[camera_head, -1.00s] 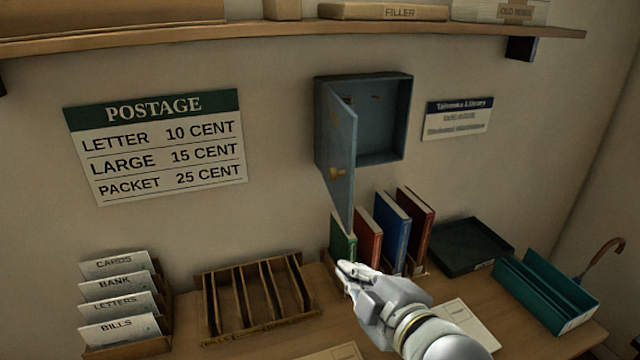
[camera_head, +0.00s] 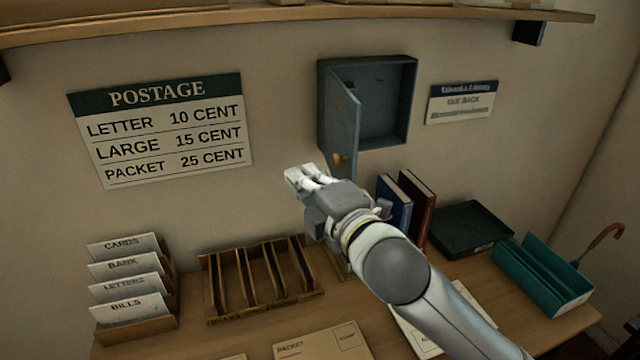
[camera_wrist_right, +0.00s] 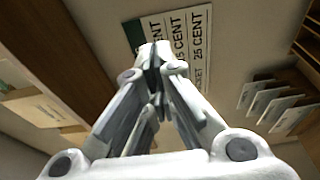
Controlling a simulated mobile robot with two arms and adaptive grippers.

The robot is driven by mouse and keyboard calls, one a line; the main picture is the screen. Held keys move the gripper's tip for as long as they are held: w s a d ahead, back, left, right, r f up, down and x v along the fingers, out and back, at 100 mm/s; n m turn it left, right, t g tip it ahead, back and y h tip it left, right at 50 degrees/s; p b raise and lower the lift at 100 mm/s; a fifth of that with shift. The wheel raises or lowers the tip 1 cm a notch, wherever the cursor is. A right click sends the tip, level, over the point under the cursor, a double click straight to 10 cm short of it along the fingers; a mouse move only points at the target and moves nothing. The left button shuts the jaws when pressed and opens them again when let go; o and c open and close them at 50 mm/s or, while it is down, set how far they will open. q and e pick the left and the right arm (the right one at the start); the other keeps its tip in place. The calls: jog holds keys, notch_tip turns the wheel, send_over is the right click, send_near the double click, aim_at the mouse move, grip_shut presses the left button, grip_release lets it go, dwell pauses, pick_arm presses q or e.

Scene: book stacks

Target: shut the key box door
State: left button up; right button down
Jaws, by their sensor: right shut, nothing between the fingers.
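The blue-grey key box (camera_head: 408,105) hangs on the wall with its front open. Its door (camera_head: 342,125) is hinged on the left and stands swung out toward me, with a brass knob (camera_head: 339,160) low on its face. My right gripper (camera_head: 299,174) is shut and empty, just left of the door's lower end and seemingly nearer to me; I see no contact. It hides the door's bottom corner. In the right wrist view the closed fingers (camera_wrist_right: 155,62) point toward the postage sign (camera_wrist_right: 178,45). My left gripper is in neither view.
A shelf (camera_head: 270,22) runs above the box. On the desk below stand a wooden sorter (camera_head: 262,285), a card rack (camera_head: 135,290), upright books (camera_head: 408,205), a dark tray (camera_head: 470,228) and a teal holder (camera_head: 543,275). The wall between sign and box is free.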

jog(key=w+d+p, duration=0.2)
jog(key=d, duration=0.1)
jog(key=shift+w, duration=0.25)
dwell(0.4)
